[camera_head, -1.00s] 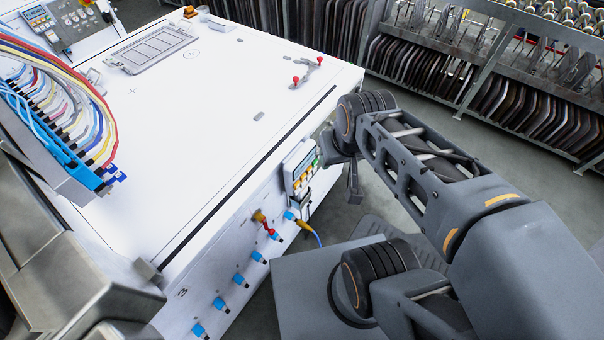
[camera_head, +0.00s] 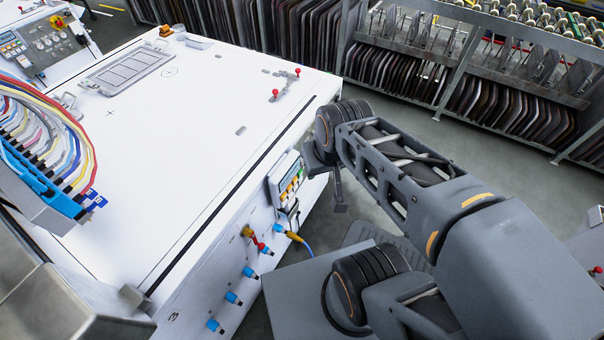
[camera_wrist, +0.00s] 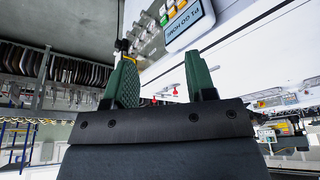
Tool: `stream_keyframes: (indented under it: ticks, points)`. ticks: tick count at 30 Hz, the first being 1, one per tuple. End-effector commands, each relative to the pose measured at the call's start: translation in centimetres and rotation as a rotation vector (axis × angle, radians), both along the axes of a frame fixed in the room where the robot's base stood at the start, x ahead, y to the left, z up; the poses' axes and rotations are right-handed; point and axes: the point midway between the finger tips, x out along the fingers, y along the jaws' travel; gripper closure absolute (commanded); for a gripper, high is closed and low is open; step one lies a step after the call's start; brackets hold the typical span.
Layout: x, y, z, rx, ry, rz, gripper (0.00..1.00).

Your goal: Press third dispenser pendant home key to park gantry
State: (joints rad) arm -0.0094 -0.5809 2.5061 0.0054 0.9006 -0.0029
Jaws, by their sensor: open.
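The dispenser pendant (camera_head: 288,182), a white box with a small display and coloured keys, hangs on the front side of the white machine. In the wrist view the pendant (camera_wrist: 185,22) is at the top, upside down. Its display text includes HOME, and yellow, green and white keys show above it, partly cut by the frame edge. Which key is the home key cannot be read. My gripper (camera_wrist: 162,78) is open and empty, its two green fingers apart, below the pendant in that view and not seen touching it. In the head view my arm largely hides the gripper.
The white machine top (camera_head: 200,130) carries a grey plate (camera_head: 128,65) and red-knobbed handles (camera_head: 287,85). Coloured hoses (camera_head: 50,130) arch at the left. Blue fittings (camera_head: 232,298) and a yellow plug line the machine side. Racks (camera_head: 470,75) stand behind; the floor between is clear.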

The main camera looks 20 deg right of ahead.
Motion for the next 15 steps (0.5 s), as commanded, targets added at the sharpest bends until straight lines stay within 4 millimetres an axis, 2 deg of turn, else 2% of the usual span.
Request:
stream_keyframes:
  ticks: [2, 15]
  points:
    - [0.0, 0.0, 0.0, 0.0, 0.0, 0.0, 0.57]
    - [0.0, 0.0, 0.0, 0.0, 0.0, 0.0, 0.99]
